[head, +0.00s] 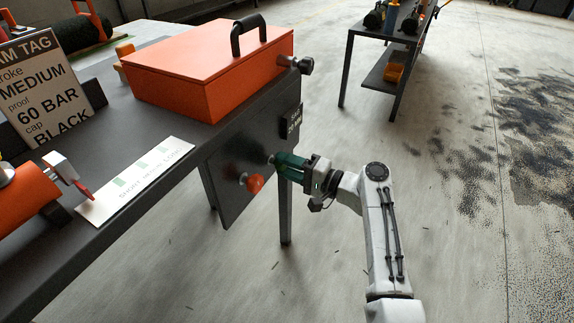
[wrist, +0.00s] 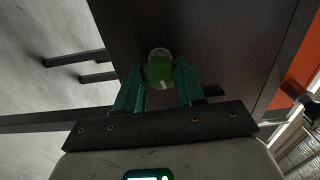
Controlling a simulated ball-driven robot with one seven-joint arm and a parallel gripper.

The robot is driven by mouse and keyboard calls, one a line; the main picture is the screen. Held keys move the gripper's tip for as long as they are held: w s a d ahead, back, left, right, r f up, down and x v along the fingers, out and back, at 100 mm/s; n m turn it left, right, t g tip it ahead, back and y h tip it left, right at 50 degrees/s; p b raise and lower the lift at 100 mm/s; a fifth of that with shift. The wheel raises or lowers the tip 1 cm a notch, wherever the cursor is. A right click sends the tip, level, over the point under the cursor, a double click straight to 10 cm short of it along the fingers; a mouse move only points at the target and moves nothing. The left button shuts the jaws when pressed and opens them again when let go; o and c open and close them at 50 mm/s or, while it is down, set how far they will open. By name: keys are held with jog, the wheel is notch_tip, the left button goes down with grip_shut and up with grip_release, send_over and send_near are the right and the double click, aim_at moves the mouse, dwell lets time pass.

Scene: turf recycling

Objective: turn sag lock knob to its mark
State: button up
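A green knob (wrist: 159,72) with a small white line on its face sits on a dark panel in the wrist view. My gripper (wrist: 160,76) has its teal fingers on both sides of the knob, with no clear gap, and looks shut on it. In the head view my gripper (head: 277,162) reaches the dark panel (head: 228,165) under the table edge from the right, and its fingers hide most of the knob. A small sign (head: 291,121) is above it, its lettering too small to read surely. The mark for the knob cannot be made out.
A red-orange knob (head: 254,183) sticks out of the panel just below left of my fingers. An orange box (head: 190,80) with a black handle stands on the dark table, a black knob (head: 303,65) at its side. The floor to the right is open.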

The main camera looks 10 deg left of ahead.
jog(key=o, duration=0.4)
jog(key=shift+c, duration=0.2)
jog(key=shift+d, duration=0.1)
jog(key=p+v, duration=0.2)
jog(key=v, duration=0.8)
jog(key=shift+d, duration=0.3)
jog(key=shift+s, duration=0.1)
